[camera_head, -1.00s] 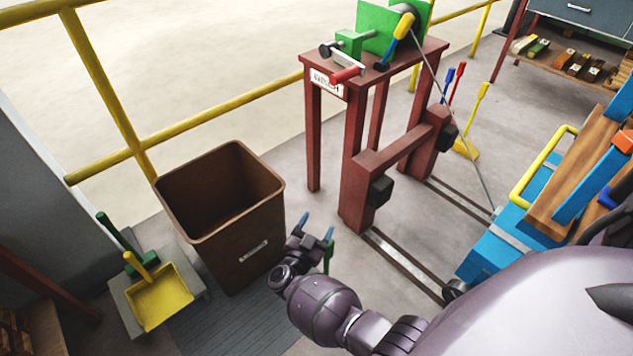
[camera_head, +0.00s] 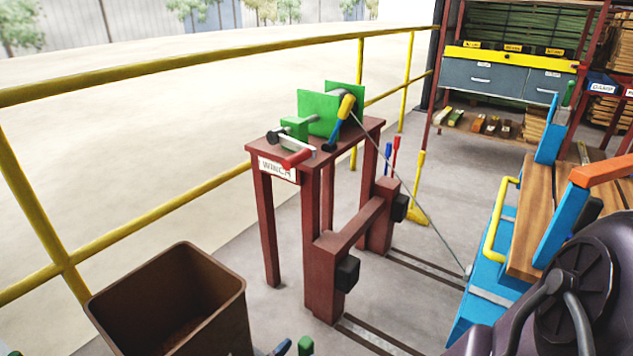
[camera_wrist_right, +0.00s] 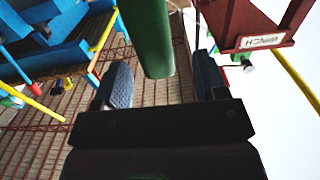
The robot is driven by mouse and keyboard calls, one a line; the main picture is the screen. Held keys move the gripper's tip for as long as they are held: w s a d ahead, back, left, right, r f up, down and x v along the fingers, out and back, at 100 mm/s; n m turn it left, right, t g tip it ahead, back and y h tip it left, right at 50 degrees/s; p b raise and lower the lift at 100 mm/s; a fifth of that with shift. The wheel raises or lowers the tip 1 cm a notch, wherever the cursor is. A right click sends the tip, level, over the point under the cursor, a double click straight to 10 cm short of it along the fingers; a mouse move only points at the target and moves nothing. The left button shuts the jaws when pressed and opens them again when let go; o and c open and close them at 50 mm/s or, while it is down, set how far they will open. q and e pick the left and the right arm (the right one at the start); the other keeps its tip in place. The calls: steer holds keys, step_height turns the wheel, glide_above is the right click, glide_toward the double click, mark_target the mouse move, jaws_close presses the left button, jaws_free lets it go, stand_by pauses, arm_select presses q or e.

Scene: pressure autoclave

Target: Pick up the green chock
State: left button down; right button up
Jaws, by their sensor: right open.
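A small greenish block (camera_head: 443,115) lies at the left end of a row of blocks on the low shelf at the back right of the head view; it is too small to tell if it is the green chock. My right gripper (camera_wrist_right: 160,75) is open in the right wrist view. A green rounded bar (camera_wrist_right: 148,40) shows between and beyond its fingers; I cannot tell if they touch it. A green tip (camera_head: 305,346) shows at the bottom edge of the head view. My left gripper is not in view.
A red winch stand (camera_head: 312,160) with green parts is at the centre. A brown bin (camera_head: 165,300) is at the lower left. A yellow railing (camera_head: 120,75) runs behind. A blue cart (camera_head: 485,290) with wood stands right, with a taut cable to the winch.

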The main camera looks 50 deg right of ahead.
mark_target(310, 341)
steer(key=d, duration=0.4)
steer(key=shift+d+f, duration=0.1)
steer(key=shift+f, duration=0.3)
steer(key=shift+d+r, duration=0.1)
steer(key=shift+d, duration=0.4)
steer(key=shift+c, duration=0.5)
jaws_close()
steer(key=shift+w, duration=0.1)
